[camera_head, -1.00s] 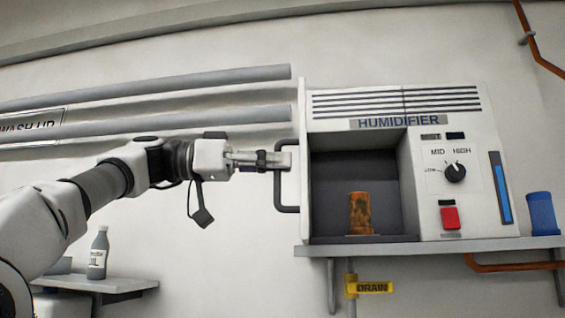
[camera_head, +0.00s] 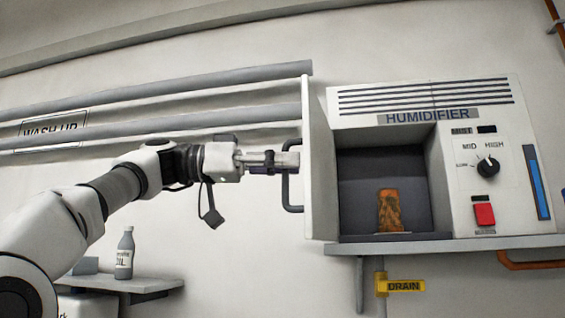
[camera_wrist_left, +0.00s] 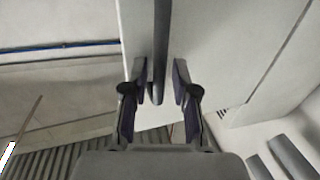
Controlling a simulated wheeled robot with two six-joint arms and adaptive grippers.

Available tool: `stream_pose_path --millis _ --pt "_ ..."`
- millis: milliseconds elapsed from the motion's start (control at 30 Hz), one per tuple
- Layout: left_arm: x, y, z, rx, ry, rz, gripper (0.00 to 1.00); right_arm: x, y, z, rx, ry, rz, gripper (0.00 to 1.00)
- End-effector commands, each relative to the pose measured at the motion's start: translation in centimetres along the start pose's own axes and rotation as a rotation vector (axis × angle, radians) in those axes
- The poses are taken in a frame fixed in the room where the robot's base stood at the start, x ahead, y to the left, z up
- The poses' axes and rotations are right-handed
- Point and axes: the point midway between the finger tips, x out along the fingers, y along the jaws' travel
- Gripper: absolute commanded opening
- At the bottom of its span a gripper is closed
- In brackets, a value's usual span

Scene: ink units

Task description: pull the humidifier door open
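The humidifier (camera_head: 440,100) is a white wall-side unit with a dark open compartment. Its door (camera_head: 318,150) stands swung out at the left of the compartment, its inner face visible. The dark U-shaped handle (camera_head: 290,200) is on the door's outer, left side. My left gripper (camera_head: 290,160) comes in from the left and reaches the handle. My right gripper is not in view.
A rusty orange container (camera_head: 389,210) stands inside the compartment. The unit sits on a grey shelf (camera_head: 450,245). Grey pipes (camera_head: 150,97) run along the wall behind my arm. A grey bottle (camera_head: 124,253) stands on a lower shelf (camera_head: 150,286) at left.

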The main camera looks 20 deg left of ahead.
Motion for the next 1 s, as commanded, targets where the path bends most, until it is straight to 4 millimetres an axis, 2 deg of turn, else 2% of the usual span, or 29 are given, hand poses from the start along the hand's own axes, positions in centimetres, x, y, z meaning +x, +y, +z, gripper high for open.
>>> stream_pose_path --millis 367,467,700,800,900,1000 --pt "-0.6 0.0 -0.1 0.002 0.003 -0.001 0.37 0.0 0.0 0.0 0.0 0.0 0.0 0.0" --pt "-2.2 0.0 -0.2 0.002 0.005 0.0 0.37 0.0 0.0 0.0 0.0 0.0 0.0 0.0" --pt "-8.3 -0.2 -0.1 0.002 0.004 -0.002 0.37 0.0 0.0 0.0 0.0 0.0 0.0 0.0" --pt "-10.3 -0.2 0.0 0.002 0.003 0.0 0.37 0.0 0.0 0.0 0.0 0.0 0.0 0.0" --pt "-11.5 -0.2 0.0 0.0 0.002 0.0 0.37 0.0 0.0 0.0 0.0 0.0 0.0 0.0" --pt "-11.9 -0.2 0.1 0.0 0.0 0.0 0.37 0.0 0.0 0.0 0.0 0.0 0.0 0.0"
